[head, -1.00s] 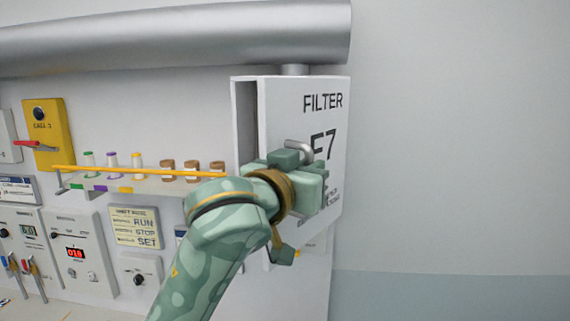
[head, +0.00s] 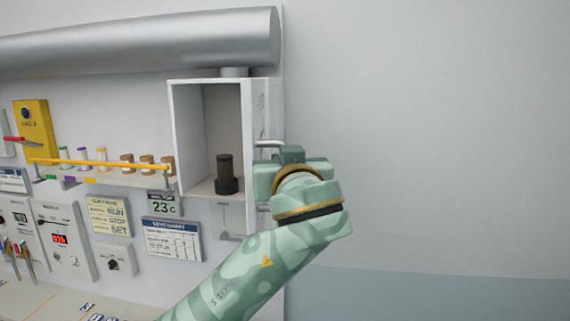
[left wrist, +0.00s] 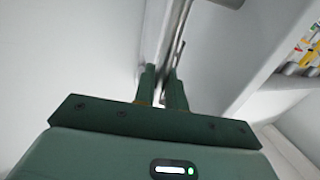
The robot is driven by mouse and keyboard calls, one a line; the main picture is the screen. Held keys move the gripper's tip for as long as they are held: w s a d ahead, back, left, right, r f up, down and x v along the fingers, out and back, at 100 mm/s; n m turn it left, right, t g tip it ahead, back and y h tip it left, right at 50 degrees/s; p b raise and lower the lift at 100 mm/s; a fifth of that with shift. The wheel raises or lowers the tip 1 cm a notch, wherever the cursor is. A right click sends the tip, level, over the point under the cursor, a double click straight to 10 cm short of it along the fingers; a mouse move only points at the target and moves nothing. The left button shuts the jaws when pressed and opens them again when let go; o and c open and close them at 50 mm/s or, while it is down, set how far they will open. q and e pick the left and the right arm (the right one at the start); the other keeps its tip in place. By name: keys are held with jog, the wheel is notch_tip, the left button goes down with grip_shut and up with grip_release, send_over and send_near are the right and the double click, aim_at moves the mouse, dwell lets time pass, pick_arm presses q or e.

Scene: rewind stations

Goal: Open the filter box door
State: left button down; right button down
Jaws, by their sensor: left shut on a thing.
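The white filter box (head: 188,130) stands at the right end of the wall panel, under the silver pipe. Its door (head: 262,105) is swung wide open on the right side and shows almost edge-on. The metal door handle (head: 269,143) sticks out from the door's outer face. My left gripper (head: 272,157) is shut on the handle; its fingers (left wrist: 163,88) also show closed on the bar in the left wrist view. A dark stepped cylinder (head: 227,172) stands inside the open box. My right gripper is not in view.
A shelf with a yellow rail (head: 95,163) and several spools is left of the box. A yellow call box (head: 34,130) and control panels (head: 65,240) are further left. The silver pipe (head: 150,42) runs above. The wall to the right is bare.

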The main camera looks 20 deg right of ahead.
pick_arm(q)
jog(key=shift+d+r+y, duration=0.15)
jog(key=shift+r+y, duration=0.15)
jog(key=shift+r, duration=0.05)
jog(key=c, duration=1.5)
grip_release()
jog(key=shift+w, duration=0.1)
jog(key=shift+c, duration=0.2)
jog(key=shift+w+f, duration=0.15)
jog(key=shift+f, duration=0.1)
jog(key=s+a, duration=0.2)
jog(key=s, duration=1.4)
jog(key=shift+a, duration=0.25)
